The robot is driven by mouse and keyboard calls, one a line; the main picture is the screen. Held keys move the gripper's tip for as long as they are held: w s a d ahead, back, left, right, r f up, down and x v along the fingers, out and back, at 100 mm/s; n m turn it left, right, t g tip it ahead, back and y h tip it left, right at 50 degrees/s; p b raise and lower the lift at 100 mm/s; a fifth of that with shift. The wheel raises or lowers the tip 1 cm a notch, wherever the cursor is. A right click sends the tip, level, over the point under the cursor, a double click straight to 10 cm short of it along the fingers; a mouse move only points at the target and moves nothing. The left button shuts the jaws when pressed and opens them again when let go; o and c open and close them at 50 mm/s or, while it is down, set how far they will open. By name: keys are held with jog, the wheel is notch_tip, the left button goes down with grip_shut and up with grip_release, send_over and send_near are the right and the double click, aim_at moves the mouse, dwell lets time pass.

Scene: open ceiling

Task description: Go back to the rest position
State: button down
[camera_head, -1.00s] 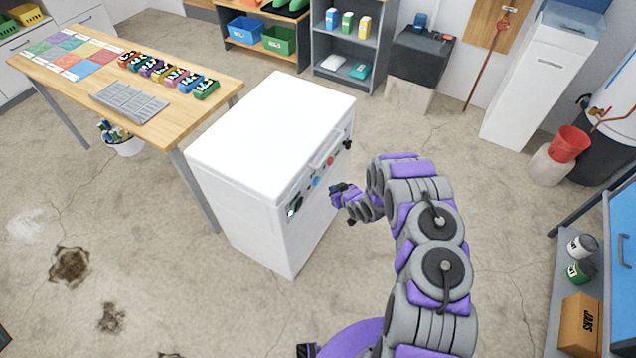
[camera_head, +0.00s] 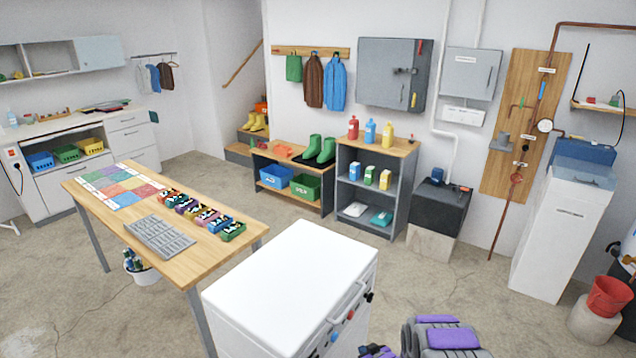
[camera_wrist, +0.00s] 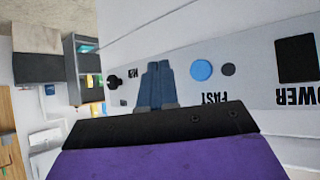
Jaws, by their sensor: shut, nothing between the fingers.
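My gripper (camera_wrist: 156,88) shows in the wrist view with its two blue-grey fingers shut together and nothing between them. It points toward the control panel (camera_wrist: 265,70) of the white chest appliance, apart from or near it; the exact gap cannot be told. The panel bears a round blue button (camera_wrist: 201,70), a dark round button (camera_wrist: 228,69) and printed words such as "FAST" and "POWER". In the head view the white appliance (camera_head: 290,275) stands at the bottom centre with its lid shut. My arm's grey and purple links show at the bottom edge, and the fingers are out of that view.
A wooden table (camera_head: 90,205) with a coloured chart, a grey tray and several small coloured items stands to the left. Shelves (camera_head: 376,190) and a bench (camera_head: 290,170) line the back wall. A white cabinet (camera_head: 562,225) stands at right. The floor between is clear.

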jog(key=s+d+r+m+g+h, duration=0.1)
jog(key=s+d+r+h, duration=0.15)
jog(key=r, duration=0.45)
jog(key=s+d+r+g+h, duration=0.1)
jog(key=d+r, duration=0.3)
jog(key=r, duration=0.3)
jog(key=s+d+r+m+g+h, duration=0.15)
jog(key=d+r, duration=0.25)
jog(key=r, duration=0.4)
jog(key=s+r+g+h, duration=0.2)
jog(key=s+r, duration=0.4)
jog(key=r, duration=0.1)
jog(key=s+a+r+g+y, duration=0.1)
jog(key=s+a+r, duration=0.3)
jog(key=s, duration=0.9)
jog(key=s+a+r+m+g+y, duration=0.1)
jog(key=s+a+r+g, duration=0.2)
jog(key=s, duration=1)
jog(key=s+a+r+m+g+y, duration=0.1)
jog(key=s+a+r, duration=0.5)
jog(key=s, duration=0.7)
notch_tip(320, 180, up, 2)
jog(key=shift+s+a+r+g, duration=0.25)
jog(key=shift+a+g, duration=0.05)
jog(key=shift+g, duration=0.25)
